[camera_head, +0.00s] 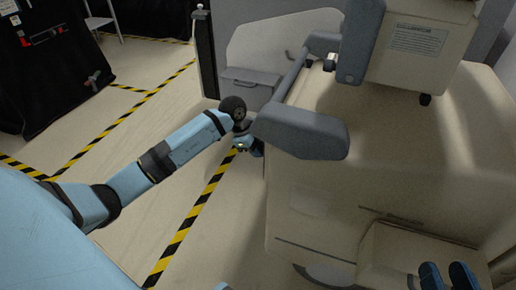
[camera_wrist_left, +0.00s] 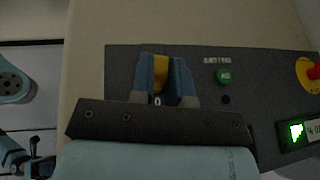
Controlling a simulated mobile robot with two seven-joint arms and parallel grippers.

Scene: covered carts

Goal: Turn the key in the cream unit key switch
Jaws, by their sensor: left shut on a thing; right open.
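The cream unit (camera_head: 315,205) fills the right half of the head view. Its dark control panel (camera_wrist_left: 215,115) shows in the left wrist view. My left gripper (camera_wrist_left: 164,66) is at this panel, its two blue fingers shut on a yellow key (camera_wrist_left: 161,73). A white "0" mark shows just below the key between the fingers. The key switch itself is mostly hidden by the fingers. In the head view the left fingertips are hidden behind the grey padded bar (camera_head: 300,132). My right gripper (camera_head: 447,277) is open and empty at the bottom right, low over the cream unit.
To the right on the panel are a green button (camera_wrist_left: 223,76), a red knob on yellow (camera_wrist_left: 311,71) and a small lit display (camera_wrist_left: 297,131). Black covered carts (camera_head: 50,70) stand at the far left. Floor with striped tape (camera_head: 190,220) is clear.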

